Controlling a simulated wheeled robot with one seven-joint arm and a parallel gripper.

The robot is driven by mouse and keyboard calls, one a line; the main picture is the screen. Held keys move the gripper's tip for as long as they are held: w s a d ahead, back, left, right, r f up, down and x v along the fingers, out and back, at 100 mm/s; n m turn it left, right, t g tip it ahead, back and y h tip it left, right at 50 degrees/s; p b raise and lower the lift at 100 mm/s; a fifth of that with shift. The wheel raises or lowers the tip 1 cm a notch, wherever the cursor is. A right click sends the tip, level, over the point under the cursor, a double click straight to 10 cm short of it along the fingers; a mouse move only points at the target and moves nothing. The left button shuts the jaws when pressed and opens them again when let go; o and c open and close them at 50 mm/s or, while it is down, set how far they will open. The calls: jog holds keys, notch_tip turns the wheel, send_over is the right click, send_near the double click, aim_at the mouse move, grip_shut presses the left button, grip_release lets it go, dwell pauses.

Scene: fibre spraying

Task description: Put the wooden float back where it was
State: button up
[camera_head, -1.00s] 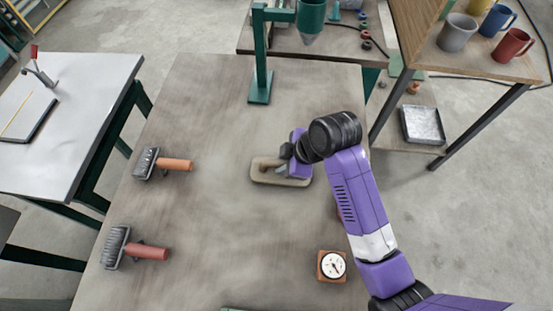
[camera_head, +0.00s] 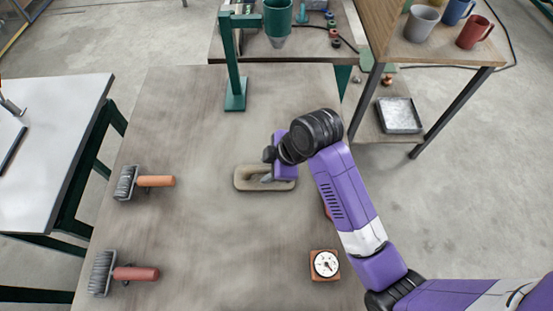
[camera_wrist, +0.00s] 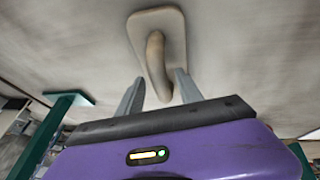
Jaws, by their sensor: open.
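The wooden float (camera_head: 246,184) lies flat on the table, a pale rounded board with a handle on top. In the wrist view the float's board (camera_wrist: 171,21) is at the top and its curved handle (camera_wrist: 156,60) points toward my gripper (camera_wrist: 160,88). My gripper is open, with one finger on each side of the handle's near end. I cannot tell whether the fingers touch it. In the head view my gripper (camera_head: 268,178) is over the right part of the float and hides some of it.
Two brushes, one with an orange handle (camera_head: 156,181) and one with a red handle (camera_head: 136,273), lie at the left. A square dial (camera_head: 325,264) sits at the front right. A green stand (camera_head: 235,92) rises at the back. The table's middle front is clear.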

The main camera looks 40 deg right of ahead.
jog(key=v, duration=1)
jog(key=shift+r, duration=0.3)
jog(key=shift+s+f, duration=0.1)
jog(key=shift+s, duration=0.05)
jog(key=s+f+m+t, duration=0.1)
jog(key=s+f+m, duration=0.1)
jog(key=s, duration=0.1)
jog(key=s+a+f+m+t+h, duration=0.1)
jog(key=s+f+m+t, duration=0.1)
jog(key=s, duration=0.1)
jog(key=s+f+m+t+h, duration=0.1)
jog(key=s+f+m+t, duration=0.1)
jog(key=s+f+m, duration=0.1)
jog(key=shift+s+a, duration=0.15)
jog(key=shift+s, duration=0.25)
jog(key=s+a+r+m+t, duration=0.1)
jog(key=s+r+m+t, duration=0.3)
jog(key=s+r, duration=0.8)
jog(key=shift+s+a+t, duration=0.2)
jog(key=shift+s+t, duration=0.5)
